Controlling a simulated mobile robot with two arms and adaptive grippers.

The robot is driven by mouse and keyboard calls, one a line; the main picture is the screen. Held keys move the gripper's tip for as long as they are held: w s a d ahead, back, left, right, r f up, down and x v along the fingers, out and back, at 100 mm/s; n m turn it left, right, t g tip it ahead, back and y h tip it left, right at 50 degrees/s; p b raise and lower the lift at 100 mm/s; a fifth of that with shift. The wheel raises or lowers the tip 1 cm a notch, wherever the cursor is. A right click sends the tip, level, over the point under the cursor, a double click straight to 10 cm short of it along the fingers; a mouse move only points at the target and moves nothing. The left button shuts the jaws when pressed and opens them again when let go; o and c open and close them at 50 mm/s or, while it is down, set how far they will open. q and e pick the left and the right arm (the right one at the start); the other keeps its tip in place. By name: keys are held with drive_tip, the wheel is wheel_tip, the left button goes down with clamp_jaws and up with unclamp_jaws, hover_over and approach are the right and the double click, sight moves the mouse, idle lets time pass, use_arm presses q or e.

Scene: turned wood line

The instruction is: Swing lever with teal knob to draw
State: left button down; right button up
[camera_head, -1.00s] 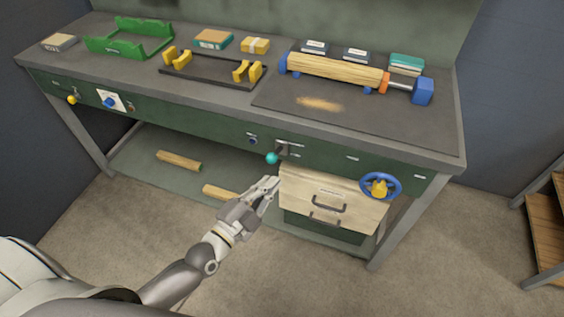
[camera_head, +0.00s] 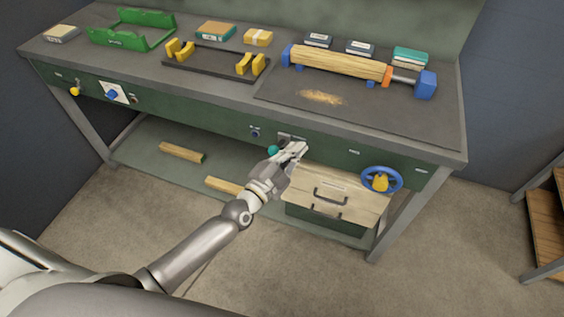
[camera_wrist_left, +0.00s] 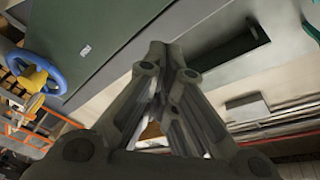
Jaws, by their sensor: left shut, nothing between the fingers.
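The lever's teal knob (camera_head: 272,150) shows in the head view just left of my left gripper, below the bench's front edge. The lever's bracket (camera_head: 291,138) is mostly hidden behind the gripper. My left gripper (camera_head: 301,150) is shut and empty, in front of the bench's green front panel, right beside the knob. I cannot tell whether it touches the lever. My right gripper is not in view.
A blue handwheel (camera_head: 381,180) with a yellow hub sits right of the gripper. A pale drawer unit (camera_head: 335,187) with dark handles is below. A wood roll (camera_head: 335,66) lies on the bench top (camera_head: 400,115). Loose timbers (camera_head: 183,152) lie on the lower shelf.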

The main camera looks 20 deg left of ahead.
sight(273, 150)
use_arm(q)
drive_tip(key=a+f, duration=0.1)
drive_tip(key=a+f+b, duration=0.1)
drive_tip(key=a, duration=0.1)
drive_tip(key=shift+s+a+f, duration=0.2)
idle(0.3)
